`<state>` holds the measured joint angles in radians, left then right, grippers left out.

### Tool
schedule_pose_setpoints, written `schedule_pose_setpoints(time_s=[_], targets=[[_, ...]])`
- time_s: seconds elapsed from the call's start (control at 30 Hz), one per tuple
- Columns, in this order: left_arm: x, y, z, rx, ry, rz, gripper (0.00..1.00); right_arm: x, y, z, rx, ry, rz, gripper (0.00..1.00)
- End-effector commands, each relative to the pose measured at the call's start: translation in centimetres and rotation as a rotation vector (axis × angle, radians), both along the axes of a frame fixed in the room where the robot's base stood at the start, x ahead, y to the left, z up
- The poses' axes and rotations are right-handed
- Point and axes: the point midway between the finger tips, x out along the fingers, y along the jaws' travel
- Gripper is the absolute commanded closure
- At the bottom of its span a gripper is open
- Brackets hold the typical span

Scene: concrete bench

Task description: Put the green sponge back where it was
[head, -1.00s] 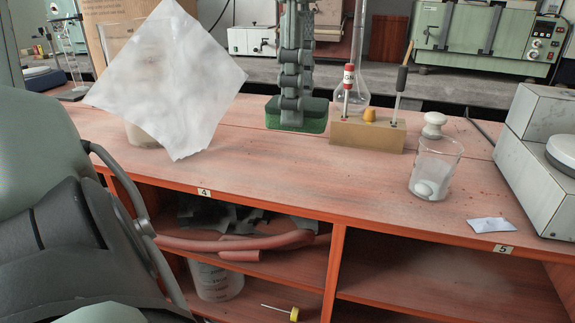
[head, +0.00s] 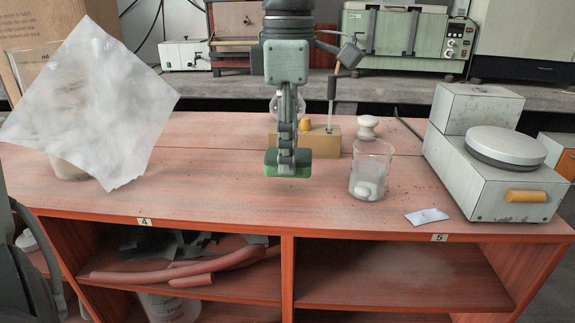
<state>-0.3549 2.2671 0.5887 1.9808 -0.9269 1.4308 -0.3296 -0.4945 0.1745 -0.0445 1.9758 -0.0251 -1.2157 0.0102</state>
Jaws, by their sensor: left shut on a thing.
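The sponge is held level in front of the left part of a wooden block. I cannot tell whether its underside touches the bench. My right gripper is not in view.
The wooden block (head: 326,143) holds a yellow stopper and an upright tool. A glass beaker (head: 370,172), a white knob-shaped piece (head: 367,127) and a white balance (head: 497,165) stand to the right. A pale sheet (head: 88,105) stands at the left.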

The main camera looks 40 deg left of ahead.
Motion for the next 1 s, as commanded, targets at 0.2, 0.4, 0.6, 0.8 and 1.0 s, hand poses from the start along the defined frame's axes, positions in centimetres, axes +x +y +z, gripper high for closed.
schedule_pose_setpoints(time_s=[0.2, 0.4, 0.6, 0.8, 1.0], targets=[[-0.1, 0.0, -3.1, -0.002, 0.003, 0.002, 0.88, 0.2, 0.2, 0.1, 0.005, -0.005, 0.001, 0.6], [-0.1, 0.1, -3.6, 0.0, -0.001, 0.002, 0.88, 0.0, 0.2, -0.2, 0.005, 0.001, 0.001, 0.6], [-0.1, 0.1, -3.8, 0.001, -0.001, 0.002, 0.88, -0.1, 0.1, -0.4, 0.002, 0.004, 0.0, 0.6], [-0.1, 0.1, -3.9, 0.0, -0.001, 0.002, 0.55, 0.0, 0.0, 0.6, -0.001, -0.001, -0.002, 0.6], [-0.1, 0.1, -3.9, -0.001, -0.001, 0.002, 0.4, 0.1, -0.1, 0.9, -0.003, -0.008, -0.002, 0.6]])
